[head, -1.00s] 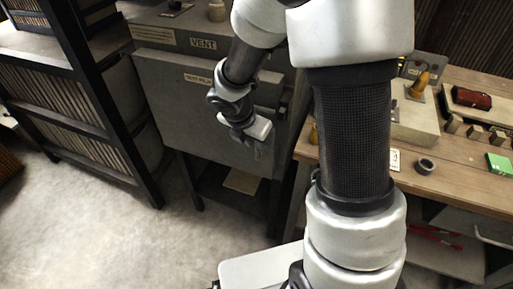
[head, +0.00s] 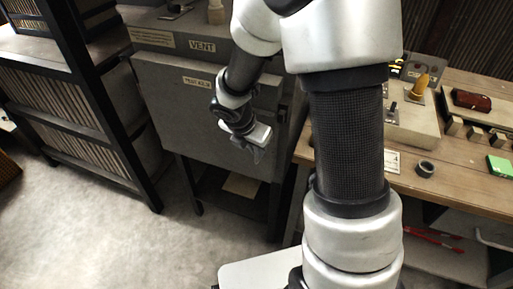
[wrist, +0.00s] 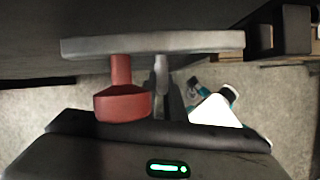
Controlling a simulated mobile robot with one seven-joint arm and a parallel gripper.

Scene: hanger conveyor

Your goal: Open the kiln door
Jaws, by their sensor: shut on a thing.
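The kiln door (head: 200,112) is the broad grey panel with a small label, below the VENT plate. My gripper (head: 257,152) is at the door's right part and shut on its handle. In the head view the hand and wrist largely hide the handle. In the wrist view a pale grey bar (wrist: 190,42), seemingly the door handle, runs across the top, in front of my gripper's dark body. A red block on a stem (wrist: 122,103) stands between the bar and the gripper body; I cannot tell what it belongs to. Whether the door stands ajar is unclear.
A dark shelf rack (head: 98,112) stands close to the left of the kiln. A wooden workbench (head: 455,110) with a control box (head: 412,118), a black ring (head: 425,168) and a green box (head: 499,166) is at the right. Concrete floor (head: 110,235) in front is free.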

